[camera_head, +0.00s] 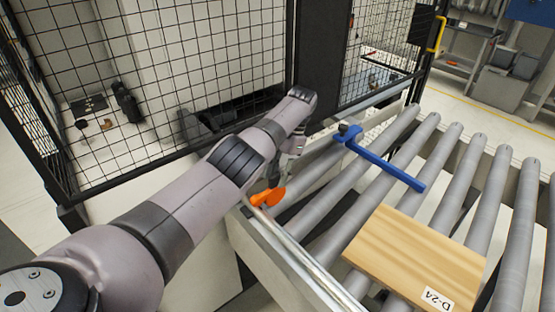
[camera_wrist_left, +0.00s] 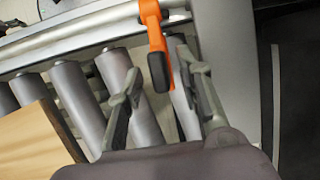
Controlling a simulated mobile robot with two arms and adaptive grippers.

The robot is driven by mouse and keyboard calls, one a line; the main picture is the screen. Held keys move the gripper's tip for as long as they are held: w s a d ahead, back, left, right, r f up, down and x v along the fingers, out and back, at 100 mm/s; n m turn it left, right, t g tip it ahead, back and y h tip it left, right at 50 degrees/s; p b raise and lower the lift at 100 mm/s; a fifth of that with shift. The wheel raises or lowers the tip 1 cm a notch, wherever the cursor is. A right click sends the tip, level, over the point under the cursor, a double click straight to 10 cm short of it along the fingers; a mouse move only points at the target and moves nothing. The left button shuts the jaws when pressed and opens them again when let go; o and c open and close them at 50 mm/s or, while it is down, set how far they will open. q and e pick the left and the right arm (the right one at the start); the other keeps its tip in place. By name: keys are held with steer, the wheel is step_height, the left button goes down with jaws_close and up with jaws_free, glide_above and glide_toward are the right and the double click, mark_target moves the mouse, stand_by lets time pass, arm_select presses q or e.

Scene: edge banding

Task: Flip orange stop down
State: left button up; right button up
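The orange stop (camera_head: 268,196) sits at the near left corner of the roller conveyor, partly hidden by my left arm. In the left wrist view the orange stop (camera_wrist_left: 156,30) has a dark grey end and reaches over the rollers from the rail. My left gripper (camera_head: 290,155) is just above it in the head view, mostly hidden by my wrist. In the left wrist view my left gripper (camera_wrist_left: 160,62) has its two fingers apart, with the stop showing between them. I cannot tell whether they touch it. My right gripper is not in view.
A wooden board (camera_head: 415,258) labelled D-24 lies on the rollers at the front right. A blue bar (camera_head: 385,168) lies across the rollers farther back. A black mesh fence (camera_head: 215,60) stands behind my left arm.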

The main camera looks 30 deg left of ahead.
arm_select(q)
step_height(320, 180, up, 5)
steer(key=shift+w+r, duration=0.1)
steer(key=shift+r, duration=1.55)
